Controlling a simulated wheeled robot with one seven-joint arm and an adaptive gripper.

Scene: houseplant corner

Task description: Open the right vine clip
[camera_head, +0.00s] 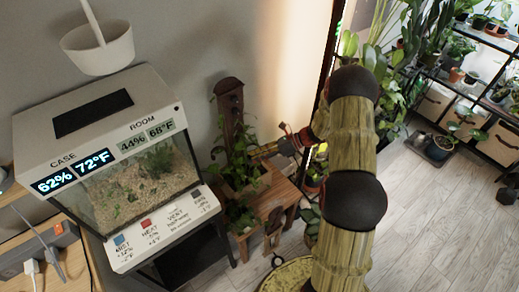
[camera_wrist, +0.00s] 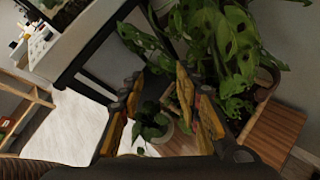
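My gripper (camera_head: 258,153) is at the right side of the vine in the head view. In the wrist view my gripper (camera_wrist: 158,82) has its two yellowish fingers apart, with nothing held between them. The leaves are close to the right finger; contact cannot be told.
A wooden plant stand (camera_head: 282,192) is below my gripper. A terrarium case (camera_head: 130,170) with displays stands at left, under a white hanging pot (camera_head: 98,50). A small potted plant (camera_wrist: 153,130) shows lower down beyond the fingers.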

